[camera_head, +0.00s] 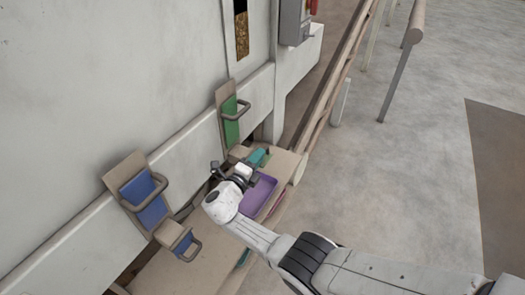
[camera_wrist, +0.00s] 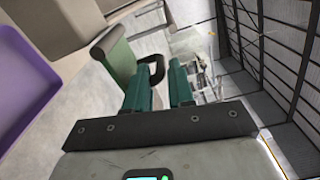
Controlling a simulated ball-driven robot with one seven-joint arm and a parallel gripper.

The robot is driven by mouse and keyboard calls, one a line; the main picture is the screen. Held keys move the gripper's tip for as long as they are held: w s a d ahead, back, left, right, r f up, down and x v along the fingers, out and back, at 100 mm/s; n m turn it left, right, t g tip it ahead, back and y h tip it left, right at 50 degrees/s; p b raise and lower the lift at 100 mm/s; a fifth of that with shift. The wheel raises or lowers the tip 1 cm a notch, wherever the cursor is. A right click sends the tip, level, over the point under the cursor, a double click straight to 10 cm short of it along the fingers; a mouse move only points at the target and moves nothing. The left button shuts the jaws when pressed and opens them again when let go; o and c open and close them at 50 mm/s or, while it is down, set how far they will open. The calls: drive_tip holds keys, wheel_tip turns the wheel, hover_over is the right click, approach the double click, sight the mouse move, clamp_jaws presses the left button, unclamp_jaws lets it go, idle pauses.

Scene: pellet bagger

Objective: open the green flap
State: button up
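The green flap (camera_head: 231,124) is a tall narrow panel on a beige plate on the pale machine wall, with a grey loop handle (camera_head: 239,108). It looks closed. My gripper (camera_head: 256,160) is below and slightly right of it, apart from the handle, over the beige ledge. In the wrist view my gripper (camera_wrist: 162,75) shows two teal fingers spread with an empty gap. A green piece with a dark loop (camera_wrist: 152,72) shows behind and left of the fingers; I cannot tell whether it is the flap.
A purple tray (camera_head: 259,195) lies on the ledge beside my gripper. It also shows in the wrist view (camera_wrist: 22,85). A blue flap (camera_head: 143,199) with a loop handle is on the wall at left. A long rail (camera_head: 335,75) stands at right.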

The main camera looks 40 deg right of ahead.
drive_tip(key=v, duration=0.6)
drive_tip(key=shift+a, duration=0.4)
drive_tip(key=shift+s, duration=0.1)
drive_tip(key=s+f+m+g+y, duration=0.3)
drive_tip(key=s+f+m+y, duration=0.15)
drive_tip(key=s+m, duration=0.7)
drive_tip(key=s+f+m+g+y, duration=0.35)
drive_tip(key=s+f+m, duration=0.25)
drive_tip(key=s+m, duration=0.55)
drive_tip(key=s+a+r+m+y, duration=0.2)
drive_tip(key=s+r+m+y, duration=0.1)
drive_tip(key=s+m, duration=0.4)
drive_tip(key=s+a+r+m+t+y, duration=0.1)
drive_tip(key=s+a+r+m+y, duration=0.2)
drive_tip(key=s+m+y, duration=0.2)
drive_tip(key=s+m, duration=0.2)
drive_tip(key=m, duration=0.2)
drive_tip(key=shift+s+y, duration=0.15)
drive_tip(key=shift+y, duration=0.25)
